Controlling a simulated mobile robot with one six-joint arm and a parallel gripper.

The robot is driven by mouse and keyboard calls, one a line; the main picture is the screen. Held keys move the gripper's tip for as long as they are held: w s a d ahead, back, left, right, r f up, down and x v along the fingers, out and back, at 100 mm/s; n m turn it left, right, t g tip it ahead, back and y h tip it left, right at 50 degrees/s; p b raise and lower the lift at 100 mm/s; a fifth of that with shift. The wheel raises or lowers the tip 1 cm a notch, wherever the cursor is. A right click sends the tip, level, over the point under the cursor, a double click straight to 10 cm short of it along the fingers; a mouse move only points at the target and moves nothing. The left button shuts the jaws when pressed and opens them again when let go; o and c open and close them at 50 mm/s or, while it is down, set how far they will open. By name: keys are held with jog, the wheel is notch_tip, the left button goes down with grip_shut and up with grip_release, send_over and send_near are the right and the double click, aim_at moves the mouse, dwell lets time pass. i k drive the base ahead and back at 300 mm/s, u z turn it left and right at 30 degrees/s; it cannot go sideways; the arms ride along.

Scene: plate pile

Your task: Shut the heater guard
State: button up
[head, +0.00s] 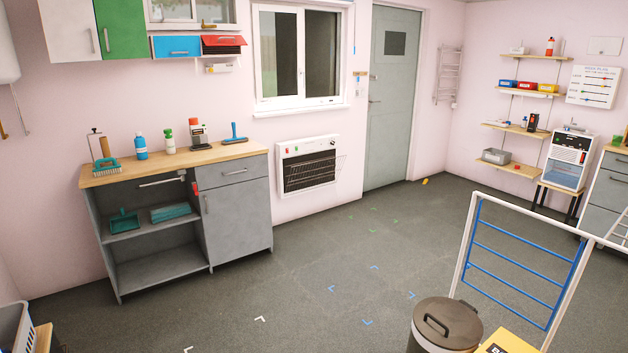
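A white wall heater (307,146) with a dark front hangs low on the pink wall below the window in the head view. Its thin wire guard (312,180) shows across the lower front. The guard's right end sticks out past the heater's right side, so it appears tilted away from the front rather than flat against it. A small red mark and a dark knob show on the heater's top strip. My gripper is not in view.
A grey workbench (236,215) with bottles and brushes stands left of the heater. A grey door (392,100) is to its right. A bin (445,325) and a white-and-blue rack (525,262) stand front right. The floor (320,262) before the heater is clear apart from flat markings.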

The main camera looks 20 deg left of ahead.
aim_at(328, 162)
jog(key=u, duration=1.15)
jog(key=i, duration=3.95)
jog(key=u, duration=0.05)
